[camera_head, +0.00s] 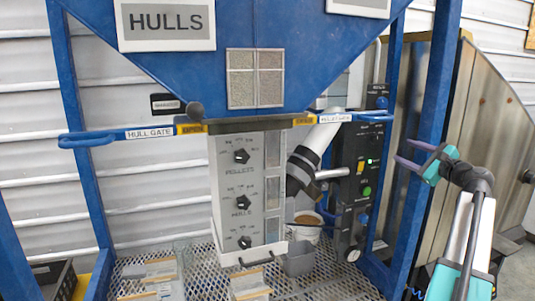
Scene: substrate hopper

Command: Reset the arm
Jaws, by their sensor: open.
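My gripper (405,152) is at the right of the head view, at the end of my white and teal arm. Its two purple fingers point left and stand apart, with nothing between them. It is in front of the blue frame's right post, beside the black control box (362,175). The blue hopper (270,60) with the "HULLS" sign (167,22) hangs at the top centre. The grey dial panel (243,195) with several black knobs is below it.
A "HULL GATE" handle (88,139) sticks out left, and another blue handle (375,117) lies at right. A mesh deck (325,285) carries small trays and a grey bin (299,260). A large metal panel (485,120) stands behind my arm.

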